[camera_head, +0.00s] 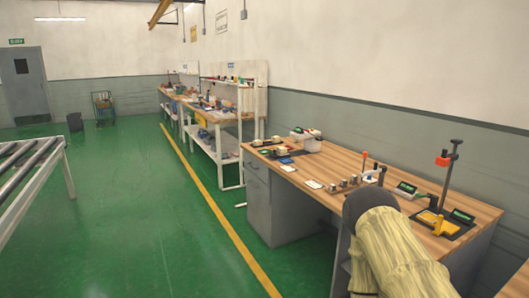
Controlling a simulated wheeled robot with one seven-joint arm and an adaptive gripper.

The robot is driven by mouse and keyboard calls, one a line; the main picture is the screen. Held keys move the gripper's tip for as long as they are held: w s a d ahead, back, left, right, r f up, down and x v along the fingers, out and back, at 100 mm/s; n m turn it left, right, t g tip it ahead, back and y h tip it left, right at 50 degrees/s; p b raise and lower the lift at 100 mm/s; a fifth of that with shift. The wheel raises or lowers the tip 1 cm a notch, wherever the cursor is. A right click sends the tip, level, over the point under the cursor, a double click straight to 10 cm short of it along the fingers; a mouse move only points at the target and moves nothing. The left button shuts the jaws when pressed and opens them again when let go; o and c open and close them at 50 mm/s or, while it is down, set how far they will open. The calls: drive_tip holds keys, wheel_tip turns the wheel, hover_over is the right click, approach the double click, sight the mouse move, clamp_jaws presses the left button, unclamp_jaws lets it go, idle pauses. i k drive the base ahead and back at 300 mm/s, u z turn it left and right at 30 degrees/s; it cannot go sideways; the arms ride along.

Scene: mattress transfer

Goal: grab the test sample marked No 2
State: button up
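A wooden-topped workbench (322,163) stands at the right against the wall. Near its front edge is a row of several small metallic blocks (343,183), which look like test samples. No number can be read on any of them, so I cannot tell which is No 2. A white card (314,184) lies just left of the row. My gripper is not in view.
A pale yellow ribbed shape with a dark grey rounded top (395,240) blocks the bench's front right; I cannot tell what it is. A red-headed stand (444,175) rises at right. A roller conveyor (30,170) stands left. Green floor between is clear.

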sight(281, 150)
drive_tip(key=u, duration=0.45)
drive_tip(key=i, duration=2.95)
drive_tip(key=z, duration=0.35)
